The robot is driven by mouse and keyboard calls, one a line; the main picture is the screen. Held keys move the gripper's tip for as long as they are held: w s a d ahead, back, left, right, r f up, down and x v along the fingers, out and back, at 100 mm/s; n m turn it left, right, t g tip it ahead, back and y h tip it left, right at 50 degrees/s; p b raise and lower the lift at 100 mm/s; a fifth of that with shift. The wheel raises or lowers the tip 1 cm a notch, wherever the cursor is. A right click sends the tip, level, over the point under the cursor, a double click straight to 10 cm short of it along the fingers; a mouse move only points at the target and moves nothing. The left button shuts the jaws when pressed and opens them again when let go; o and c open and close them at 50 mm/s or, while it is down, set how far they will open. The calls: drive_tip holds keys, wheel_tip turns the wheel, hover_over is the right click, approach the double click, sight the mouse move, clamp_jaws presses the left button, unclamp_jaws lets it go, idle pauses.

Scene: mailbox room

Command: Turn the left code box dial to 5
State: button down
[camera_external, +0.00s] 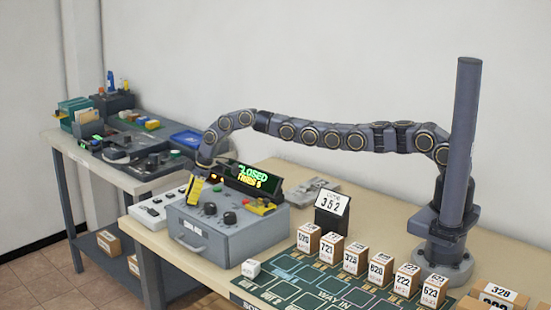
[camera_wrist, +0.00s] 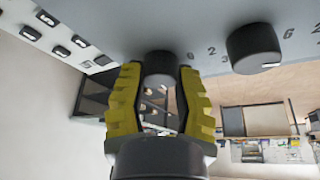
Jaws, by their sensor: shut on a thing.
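The grey code box (camera_external: 190,240) stands on the table; its lit display (camera_external: 258,182) reads "CLOSED" and "TRIES 5". My gripper (camera_external: 193,200) points down at the left part of its top. In the wrist view my yellow fingers (camera_wrist: 160,75) are shut on a dark round dial (camera_wrist: 158,66), one on each side. It appears to be the left dial; the external view hides it behind the fingers. Its pointer and setting cannot be read. Another dial (camera_wrist: 254,48) with a white mark sits beside it. Two dark dials, a middle one (camera_external: 210,208) and a right one (camera_external: 230,217), show outside.
A card (camera_external: 331,201) reading "352" stands right of the box. Several numbered parcels (camera_external: 355,256) stand on the green mat (camera_external: 290,270). A white switch panel (camera_external: 150,212) lies just left of the box.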

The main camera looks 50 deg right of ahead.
drive_tip(key=shift+f, duration=0.15)
drive_tip(key=c, duration=0.6)
unclamp_jaws()
drive_tip(key=shift+c, duration=0.2)
drive_tip(key=shift+r, duration=0.2)
drive_tip(key=shift+v, duration=1.05)
drive_tip(key=shift+d+r, duration=0.2)
drive_tip(key=shift+r, duration=0.1)
drive_tip(key=v, duration=0.9)
